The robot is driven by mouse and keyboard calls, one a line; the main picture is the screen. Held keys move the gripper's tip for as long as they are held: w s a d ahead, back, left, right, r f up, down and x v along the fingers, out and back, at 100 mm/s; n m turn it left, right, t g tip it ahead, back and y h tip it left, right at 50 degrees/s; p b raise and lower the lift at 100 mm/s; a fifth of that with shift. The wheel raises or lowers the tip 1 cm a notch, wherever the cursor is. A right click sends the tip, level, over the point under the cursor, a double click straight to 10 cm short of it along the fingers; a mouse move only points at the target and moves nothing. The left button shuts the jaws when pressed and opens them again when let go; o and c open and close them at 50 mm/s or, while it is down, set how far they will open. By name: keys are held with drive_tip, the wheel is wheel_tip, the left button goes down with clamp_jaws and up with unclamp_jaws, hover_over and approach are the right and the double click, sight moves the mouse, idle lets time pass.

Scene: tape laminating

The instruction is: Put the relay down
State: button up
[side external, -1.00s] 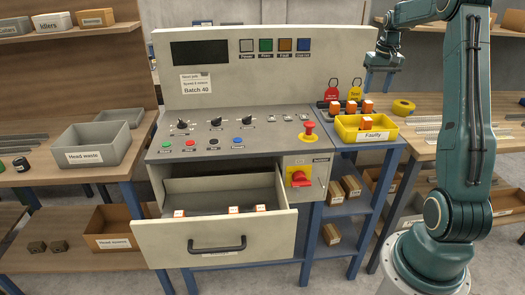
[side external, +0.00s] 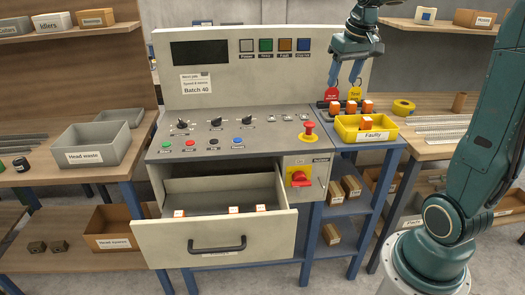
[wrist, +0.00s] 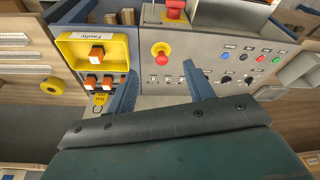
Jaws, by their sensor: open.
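Relays are small orange and white blocks. One relay (side external: 365,124) sits in the yellow Faulty tray (side external: 345,134); the wrist view shows it too (wrist: 96,53). More relays (side external: 334,108) stand in a row just behind the tray, and two of them show in the wrist view (wrist: 91,84). Three relays (side external: 234,210) lie in the open drawer (side external: 270,236). My gripper (side external: 345,82) hangs above and behind the row, fingers pointing down. In the wrist view its fingers (wrist: 159,72) are spread apart with nothing between them.
Red and yellow tags (side external: 331,94) stand behind the relay row, close to my fingers. A red emergency button (side external: 309,129) rises from the panel left of the tray. A yellow tape roll (side external: 403,107) lies on the right bench. The panel (side external: 230,60) stands upright behind.

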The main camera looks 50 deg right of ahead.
drive_tip(key=s+a+f+n+t, duration=0.1)
drive_tip(key=s+a+n, duration=0.1)
drive_tip(key=s+a, duration=0.5)
drive_tip(key=s+a+f+n+t+y, duration=0.1)
drive_tip(key=s+a, duration=0.6)
drive_tip(key=a, duration=0.7)
drive_tip(key=shift+s+f+n+t, duration=0.25)
drive_tip(key=shift+f+n+t, duration=0.3)
drive_tip(key=shift+n, duration=0.65)
